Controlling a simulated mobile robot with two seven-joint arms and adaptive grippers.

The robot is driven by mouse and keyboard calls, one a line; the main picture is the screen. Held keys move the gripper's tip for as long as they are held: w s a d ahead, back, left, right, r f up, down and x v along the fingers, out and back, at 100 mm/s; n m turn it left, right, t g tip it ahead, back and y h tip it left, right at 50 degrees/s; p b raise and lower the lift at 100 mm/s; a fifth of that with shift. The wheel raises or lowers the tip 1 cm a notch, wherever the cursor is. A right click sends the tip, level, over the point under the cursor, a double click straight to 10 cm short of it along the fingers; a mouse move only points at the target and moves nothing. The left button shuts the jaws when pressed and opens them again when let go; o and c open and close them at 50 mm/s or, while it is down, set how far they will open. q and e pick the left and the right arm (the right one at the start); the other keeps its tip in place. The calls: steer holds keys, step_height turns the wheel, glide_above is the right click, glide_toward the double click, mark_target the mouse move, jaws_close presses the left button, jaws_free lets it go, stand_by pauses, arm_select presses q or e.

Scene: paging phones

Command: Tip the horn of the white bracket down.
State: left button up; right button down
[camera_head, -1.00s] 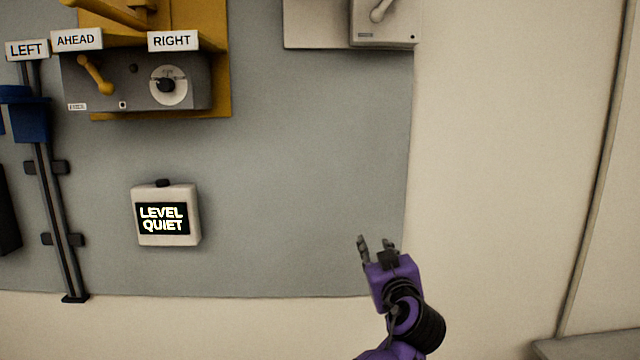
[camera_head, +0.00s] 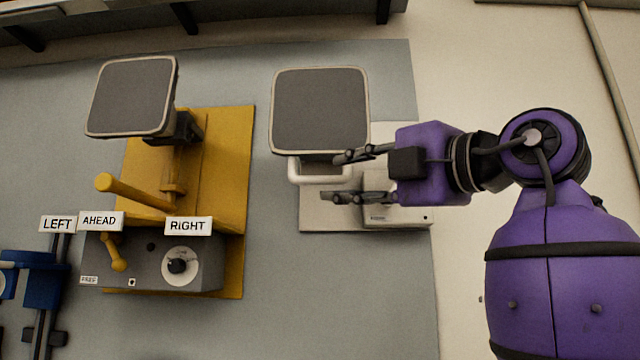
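The white bracket (camera_head: 318,212) is fixed on the grey wall panel, right of the yellow one. Its horn (camera_head: 320,110) has a square dark face with a pale rim, facing out toward me. A thick white bar (camera_head: 305,178) shows just below the horn. The gripper hides part of the bracket.
A yellow bracket (camera_head: 225,180) with its own horn (camera_head: 132,97) and a yellow lever (camera_head: 135,192) stands to the left. Below are signs, a grey dial box (camera_head: 207,262) and a blue slider (camera_head: 42,285). A dark ledge runs along the top.

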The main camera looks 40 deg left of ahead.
mark_target(323, 180)
arm_select(q)
steer(key=p+x, duration=0.1)
steer(key=x, duration=0.5)
steer(key=shift+s+a+r, duration=0.1)
steer(key=shift+r, duration=0.1)
steer(key=shift+w+a, duration=0.25)
steer(key=shift+a, duration=0.25)
steer(key=shift+f, duration=0.1)
steer(key=shift+c, duration=0.2)
jaws_close()
